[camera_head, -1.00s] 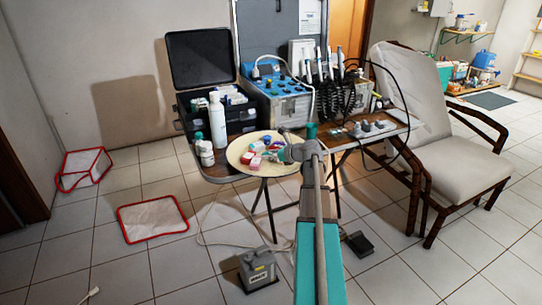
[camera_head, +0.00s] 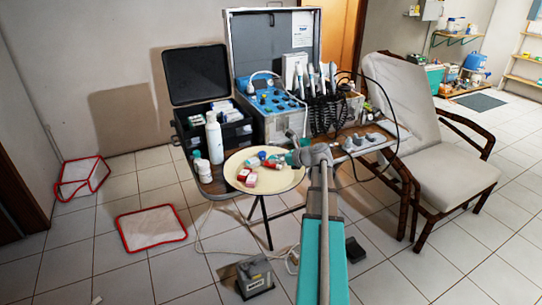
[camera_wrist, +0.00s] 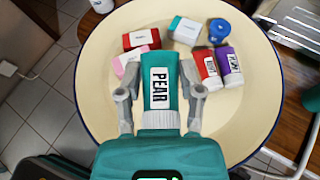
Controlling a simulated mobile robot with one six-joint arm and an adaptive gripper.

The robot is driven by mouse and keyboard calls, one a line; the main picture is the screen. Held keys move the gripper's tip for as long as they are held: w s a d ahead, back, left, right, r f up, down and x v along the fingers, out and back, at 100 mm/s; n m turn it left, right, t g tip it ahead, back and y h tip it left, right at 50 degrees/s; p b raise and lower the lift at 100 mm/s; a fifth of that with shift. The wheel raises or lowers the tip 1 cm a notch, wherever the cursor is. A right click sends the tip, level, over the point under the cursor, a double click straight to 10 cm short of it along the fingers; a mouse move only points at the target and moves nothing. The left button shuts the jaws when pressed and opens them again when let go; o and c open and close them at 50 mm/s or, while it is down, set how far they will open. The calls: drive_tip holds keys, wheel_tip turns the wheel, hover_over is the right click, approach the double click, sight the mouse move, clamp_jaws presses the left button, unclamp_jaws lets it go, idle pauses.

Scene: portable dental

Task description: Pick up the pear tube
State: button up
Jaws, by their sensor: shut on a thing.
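The pear tube (camera_wrist: 160,88) is green with a white label reading PEAR. In the wrist view it stands between the two grey fingers of my gripper (camera_wrist: 159,72), which is shut on it. Its ribbed whitish end points toward my palm. The round cream tray table (camera_wrist: 105,45) lies beneath it; the gap between them is hard to judge. In the head view my gripper (camera_head: 298,157) is over the right edge of the round table (camera_head: 286,180), and my arm hides part of that area.
A white bottle (camera_head: 215,140) stands left. The dental chair (camera_head: 440,165) is right.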

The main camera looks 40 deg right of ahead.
drive_tip(key=s+r+p, duration=0.2)
drive_tip(key=s+r, duration=0.1)
drive_tip(key=s, duration=0.4)
drive_tip(key=shift+s+d+r+p, duration=0.15)
drive_tip(key=shift+s+d+p, duration=0.2)
drive_tip(key=shift+s+d, duration=0.05)
drive_tip(key=shift+r, duration=0.1)
